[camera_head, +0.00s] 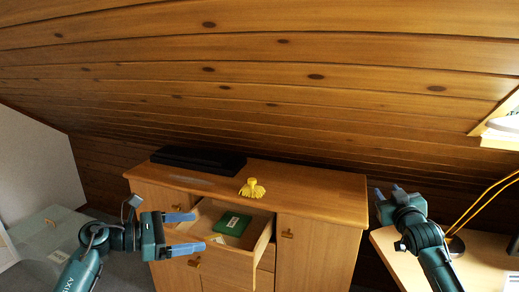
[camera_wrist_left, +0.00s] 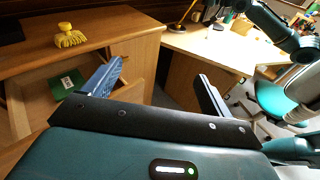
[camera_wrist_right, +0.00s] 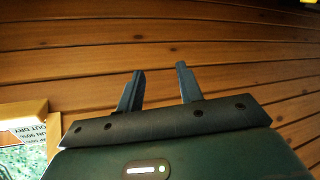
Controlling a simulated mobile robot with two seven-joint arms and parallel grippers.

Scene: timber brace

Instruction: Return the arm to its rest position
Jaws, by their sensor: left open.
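My left gripper (camera_head: 192,233) is open and empty, in front of the left side of the pulled-out drawer (camera_head: 262,240). In the left wrist view its two fingers (camera_wrist_left: 155,84) stand wide apart with nothing between them. My right gripper (camera_head: 387,191) is raised at the right, between the cabinet and the desk. In the right wrist view its fingers (camera_wrist_right: 160,86) are apart and empty, pointing at the wooden planks (camera_wrist_right: 150,45).
The wooden cabinet (camera_head: 318,183) carries a yellow brush-like thing (camera_head: 252,188) and a flat black box (camera_head: 198,159). A green box (camera_head: 232,223) lies in the open drawer. A desk (camera_head: 485,262) stands at the right. The sloping plank ceiling (camera_head: 260,70) hangs overhead.

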